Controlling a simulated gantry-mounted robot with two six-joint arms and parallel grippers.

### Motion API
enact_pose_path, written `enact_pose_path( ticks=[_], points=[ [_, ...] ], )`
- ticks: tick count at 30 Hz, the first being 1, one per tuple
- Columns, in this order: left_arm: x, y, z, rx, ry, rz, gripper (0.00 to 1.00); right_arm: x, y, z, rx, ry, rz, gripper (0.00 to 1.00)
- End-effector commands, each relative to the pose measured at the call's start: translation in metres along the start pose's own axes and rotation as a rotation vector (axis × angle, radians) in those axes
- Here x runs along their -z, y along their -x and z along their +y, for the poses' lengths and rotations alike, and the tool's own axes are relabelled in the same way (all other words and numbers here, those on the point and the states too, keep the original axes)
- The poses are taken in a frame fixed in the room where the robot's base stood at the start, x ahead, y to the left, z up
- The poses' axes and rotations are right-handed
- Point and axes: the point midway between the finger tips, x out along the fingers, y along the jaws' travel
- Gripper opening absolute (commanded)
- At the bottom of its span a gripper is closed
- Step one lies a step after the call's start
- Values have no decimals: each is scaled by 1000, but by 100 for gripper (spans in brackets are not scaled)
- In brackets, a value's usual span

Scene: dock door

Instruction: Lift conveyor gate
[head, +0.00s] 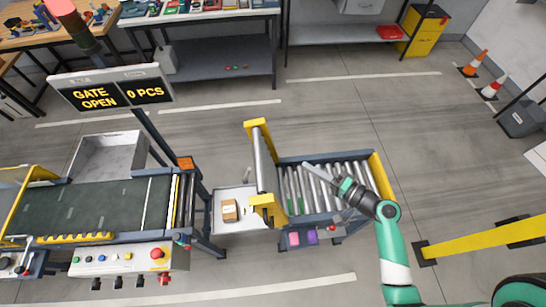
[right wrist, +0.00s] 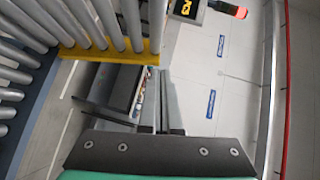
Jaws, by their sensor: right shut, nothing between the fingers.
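The conveyor gate (head: 258,150) is a roller section with yellow ends, seen nearly edge-on in the head view. It stands raised beside the roller conveyor (head: 290,160). The sign (head: 110,92) reads "GATE OPEN" and "0 PCS". My right gripper (head: 306,167) is shut and empty, over the rollers and to the right of the gate, apart from it in the picture. Its shut fingers also show in the right wrist view (right wrist: 162,100). Rollers and a yellow bar (right wrist: 110,53) show at upper left there. My left gripper is not in view.
A small brown box (head: 230,211) lies on a pale surface between the belt conveyor (head: 100,207) and the rollers. A control panel (head: 120,260) with a red button is at the front left. Pink and purple blocks (head: 302,239) sit before the rollers.

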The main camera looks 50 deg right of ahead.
Motion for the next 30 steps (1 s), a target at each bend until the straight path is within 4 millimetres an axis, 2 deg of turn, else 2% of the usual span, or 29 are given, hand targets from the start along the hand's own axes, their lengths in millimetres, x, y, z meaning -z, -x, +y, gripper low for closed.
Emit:
enact_pose_path(
  ticks=[5, 15, 21, 30],
  points=[
    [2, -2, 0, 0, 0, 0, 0, -2, -26, -2, 2, 2, -7, 0],
    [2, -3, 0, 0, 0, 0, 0, -2, -100, -2, 2, 2, -6, 0],
    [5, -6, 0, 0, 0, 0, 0, -24, -119, -2, 1, 2, -6, 0],
    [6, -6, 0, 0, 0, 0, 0, -29, -124, -1, 1, 2, -1, 0]
  ],
)
